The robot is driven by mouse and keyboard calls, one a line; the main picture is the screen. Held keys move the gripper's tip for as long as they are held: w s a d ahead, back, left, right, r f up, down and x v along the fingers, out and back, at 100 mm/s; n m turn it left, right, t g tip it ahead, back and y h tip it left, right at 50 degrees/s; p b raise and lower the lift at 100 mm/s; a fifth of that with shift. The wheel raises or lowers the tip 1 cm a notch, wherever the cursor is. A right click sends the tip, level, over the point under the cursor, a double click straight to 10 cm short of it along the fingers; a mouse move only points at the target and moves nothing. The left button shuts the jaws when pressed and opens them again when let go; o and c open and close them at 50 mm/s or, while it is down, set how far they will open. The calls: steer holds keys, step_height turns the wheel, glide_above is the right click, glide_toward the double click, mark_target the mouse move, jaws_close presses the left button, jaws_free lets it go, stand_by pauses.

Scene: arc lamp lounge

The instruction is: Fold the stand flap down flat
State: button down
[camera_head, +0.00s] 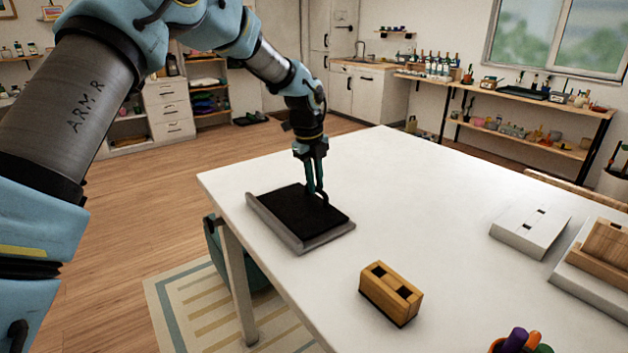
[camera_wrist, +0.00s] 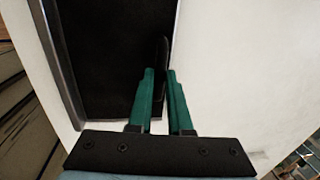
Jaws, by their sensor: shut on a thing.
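The stand flap (camera_head: 290,213) is a black panel that lies flat or almost flat over its grey stand (camera_head: 278,228), near the far left part of the white table. In the wrist view the flap (camera_wrist: 108,50) fills the upper left, with the grey rim along its left side. My gripper (camera_head: 317,190) points down at the flap's right edge. In the wrist view its green fingers (camera_wrist: 161,75) are closed around a thin black tab (camera_wrist: 162,55) at that edge. The fingers hide part of the tab.
The white table (camera_head: 420,200) is clear around the stand. A wooden block with dark square holes (camera_head: 391,293) stands nearer the front. A white block (camera_head: 530,231) and a wooden piece on a pale base (camera_head: 605,247) are at right. A pen cup (camera_head: 517,344) is at the front edge.

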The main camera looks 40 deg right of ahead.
mark_target(311, 203)
steer(key=shift+s+a+f, duration=0.1)
steer(key=shift+a+f, duration=0.05)
steer(key=shift+f, duration=0.2)
steer(key=c, duration=1.1)
jaws_free()
steer(key=shift+o, duration=1.3)
steer(key=shift+r, duration=0.1)
steer(key=shift+r, duration=0.1)
step_height(311, 203, up, 11)
steer(key=a+b, duration=0.1)
steer(key=b, duration=0.1)
steer(key=shift+a+f+b, duration=0.15)
steer(key=shift+f+b, duration=0.05)
steer(key=shift+b, duration=0.1)
